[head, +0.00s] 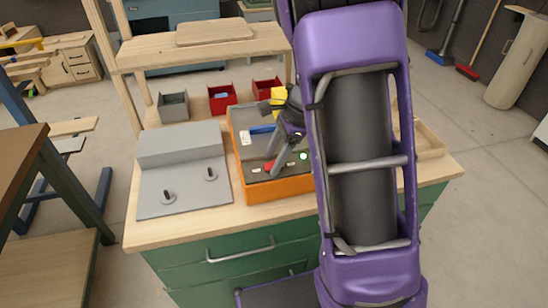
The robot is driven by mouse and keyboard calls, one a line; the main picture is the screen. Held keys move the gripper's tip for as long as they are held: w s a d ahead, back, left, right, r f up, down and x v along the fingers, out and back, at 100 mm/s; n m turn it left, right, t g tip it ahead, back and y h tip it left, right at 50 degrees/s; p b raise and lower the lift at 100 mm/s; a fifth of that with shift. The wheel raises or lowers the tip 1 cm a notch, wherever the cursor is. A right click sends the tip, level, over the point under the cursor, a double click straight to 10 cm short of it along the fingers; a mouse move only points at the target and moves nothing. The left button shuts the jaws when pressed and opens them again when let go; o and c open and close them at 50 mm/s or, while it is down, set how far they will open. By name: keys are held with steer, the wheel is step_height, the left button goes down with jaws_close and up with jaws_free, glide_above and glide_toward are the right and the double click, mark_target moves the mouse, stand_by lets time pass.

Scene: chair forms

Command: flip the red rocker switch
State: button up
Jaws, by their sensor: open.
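An orange box (281,189) with a dark top panel stands on the workbench. A small red part (268,167), which looks like the red rocker switch, sits on its top near the front. My gripper (274,158) is open and points down over the panel, its fingertips close to the red part. I cannot tell whether they touch it. The fingers cover some of the panel, and my purple arm hides the box's right side. Which way the rocker is tipped is too small to tell.
A bright greenish-white spot (304,156) and a blue part (262,129) are on the box. A grey panel with two levers (183,174) stands to the left. Grey (173,107) and red bins (222,99) stand behind. The wooden benchtop (170,230) is clear along its front left.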

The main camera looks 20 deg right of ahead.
jaws_close()
steer(key=shift+d+f+y+b, duration=0.15)
steer(key=shift+d+y+b, duration=0.15)
steer(key=shift+y+b, duration=0.4)
steer(key=shift+d+y, duration=0.2)
steer(key=shift+y, duration=1.3)
jaws_free()
steer(key=p+v, duration=0.2)
steer(key=v, duration=1.5)
steer(key=shift+r, duration=0.35)
